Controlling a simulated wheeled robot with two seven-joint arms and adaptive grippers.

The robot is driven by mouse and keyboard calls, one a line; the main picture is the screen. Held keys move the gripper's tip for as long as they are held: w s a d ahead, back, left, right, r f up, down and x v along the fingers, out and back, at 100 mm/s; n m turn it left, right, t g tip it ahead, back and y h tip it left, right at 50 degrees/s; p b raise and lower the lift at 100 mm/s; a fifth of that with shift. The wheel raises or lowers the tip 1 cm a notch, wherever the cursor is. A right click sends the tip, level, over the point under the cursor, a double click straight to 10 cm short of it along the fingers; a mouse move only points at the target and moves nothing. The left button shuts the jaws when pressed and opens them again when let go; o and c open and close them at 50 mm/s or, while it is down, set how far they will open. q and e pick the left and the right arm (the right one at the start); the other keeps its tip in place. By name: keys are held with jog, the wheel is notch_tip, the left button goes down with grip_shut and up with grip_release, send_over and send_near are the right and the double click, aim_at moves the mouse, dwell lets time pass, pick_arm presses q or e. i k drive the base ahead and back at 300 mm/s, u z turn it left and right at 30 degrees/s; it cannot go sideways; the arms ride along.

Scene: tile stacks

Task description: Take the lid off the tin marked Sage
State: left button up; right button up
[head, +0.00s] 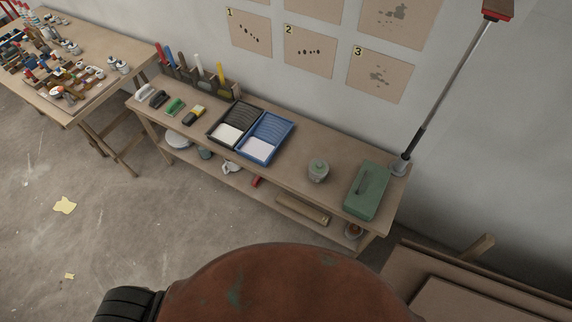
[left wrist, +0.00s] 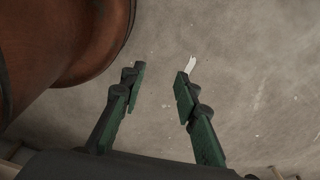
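No tin with a readable Sage mark shows. A small round grey-green lidded pot (head: 318,171) stands upright on the wooden bench, right of the paint trays; I cannot read any marking on it. A green box with a handle on top (head: 366,191) sits at the bench's right end, also without a readable name. My left gripper (left wrist: 158,80) is open and empty above bare floor in the left wrist view. Neither gripper shows in the head view, so both are out of sight of the bench things there.
A black tray (head: 234,118) and a blue tray (head: 272,128) lie on the bench (head: 290,180), with brushes and tools to their left. A cluttered table (head: 65,112) stands at left. A pole leans at right. Bench top around the pot is clear.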

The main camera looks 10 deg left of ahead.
aim_at(318, 167)
jog(key=u, duration=1.05)
jog(key=i, duration=0.95)
jog(key=z, duration=2.3)
